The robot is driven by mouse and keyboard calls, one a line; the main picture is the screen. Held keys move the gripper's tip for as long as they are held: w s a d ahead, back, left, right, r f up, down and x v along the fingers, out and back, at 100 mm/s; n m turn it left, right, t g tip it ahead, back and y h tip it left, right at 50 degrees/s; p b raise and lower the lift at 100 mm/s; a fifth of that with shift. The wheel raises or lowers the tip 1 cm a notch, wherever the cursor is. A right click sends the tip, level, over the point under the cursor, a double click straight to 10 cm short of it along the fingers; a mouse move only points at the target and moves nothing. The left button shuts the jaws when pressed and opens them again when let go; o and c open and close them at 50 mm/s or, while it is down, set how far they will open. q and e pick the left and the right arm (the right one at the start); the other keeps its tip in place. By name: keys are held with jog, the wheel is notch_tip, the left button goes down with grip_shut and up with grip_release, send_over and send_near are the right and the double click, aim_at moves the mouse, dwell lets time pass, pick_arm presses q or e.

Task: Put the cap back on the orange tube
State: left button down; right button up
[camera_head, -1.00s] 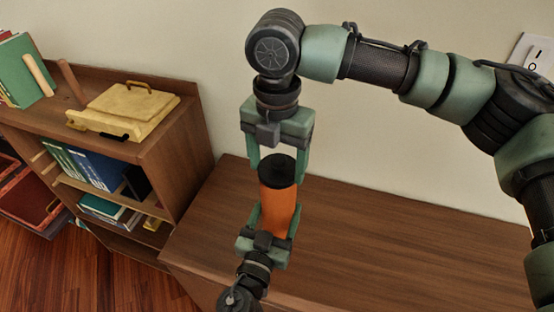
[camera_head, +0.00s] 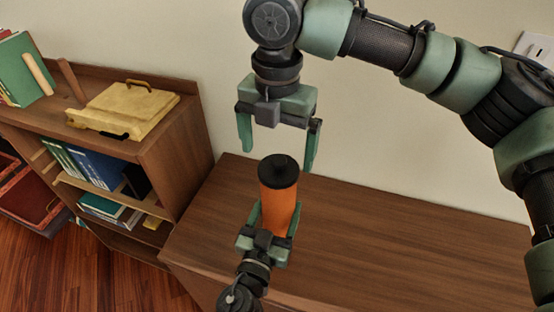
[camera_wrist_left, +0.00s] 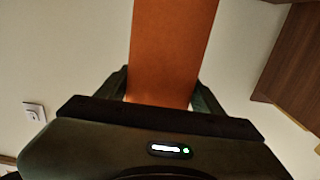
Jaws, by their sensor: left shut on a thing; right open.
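The orange tube (camera_head: 279,207) stands upright in the head view, with the black cap (camera_head: 278,171) seated on its top. My left gripper (camera_head: 268,222) is shut on the lower part of the tube from below. The orange tube also fills the upper middle of the left wrist view (camera_wrist_left: 172,45), between the left fingers; its top is out of that view. My right gripper (camera_head: 278,150) points down above the cap, its fingers spread wide and empty, apart from the cap.
A brown wooden cabinet top (camera_head: 390,245) lies behind and below the tube, mostly bare. A bookshelf (camera_head: 165,150) with books stands at the left, with a yellow case (camera_head: 125,110) on top. The pale wall (camera_head: 400,130) is behind, with a switch plate (camera_head: 533,47) at the right.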

aim_at(273, 223)
notch_tip(273, 223, up, 8)
jog(key=shift+f, duration=0.1)
pick_arm(q)
jog(key=shift+c, duration=0.8)
grip_release()
jog(key=b+v, duration=0.3)
jog(key=v, duration=0.4)
jog(key=shift+s+a+f+b, duration=0.1)
jog(key=shift+s+b, duration=0.1)
jog(key=shift+b, duration=0.15)
pick_arm(e)
notch_tip(273, 223, down, 4)
jog(key=shift+s+r, duration=0.1)
jog(key=shift+r, duration=0.1)
pick_arm(q)
jog(key=shift+s, duration=0.2)
